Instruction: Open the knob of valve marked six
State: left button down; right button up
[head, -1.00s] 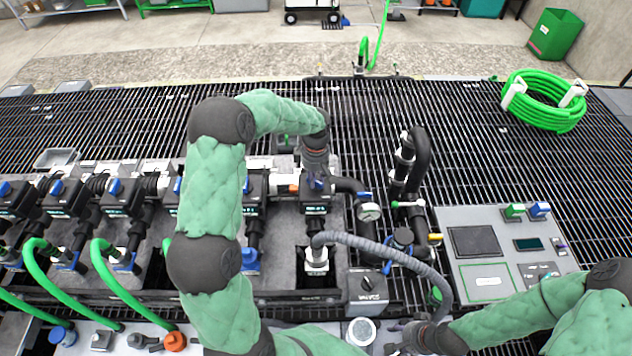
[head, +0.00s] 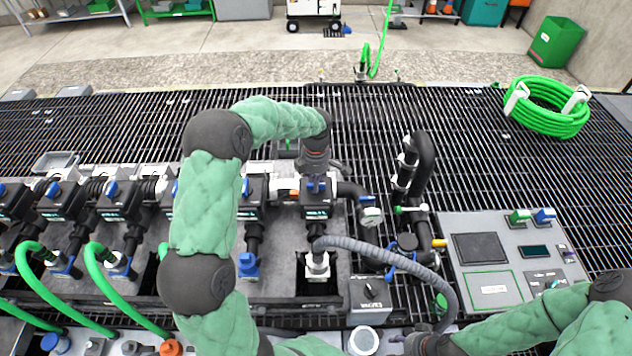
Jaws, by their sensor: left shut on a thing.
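A row of dark valve boxes with blue knobs runs along the grey manifold (head: 285,262). The valve (head: 316,212) at the row's right end sits under my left gripper (head: 317,180). That gripper points down from above and is shut on this valve's blue knob, which it mostly covers. The number on the valve is too small to read. My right gripper (head: 412,344) is low at the bottom edge, near the end of the grey hose (head: 408,263); its fingers are too small and cut off to judge.
My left arm hides part of the valve row. A pressure gauge (head: 371,216) and black pipes (head: 418,165) stand just right of the valve. A control panel (head: 487,225) lies further right. A green hose coil (head: 548,105) rests on the open grating behind.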

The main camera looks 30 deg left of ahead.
dwell(0.4)
pick_arm(q)
jog(key=c, duration=1.1)
grip_release()
jog(key=shift+o, duration=0.2)
jog(key=shift+r, duration=0.1)
notch_tip(320, 180, up, 12)
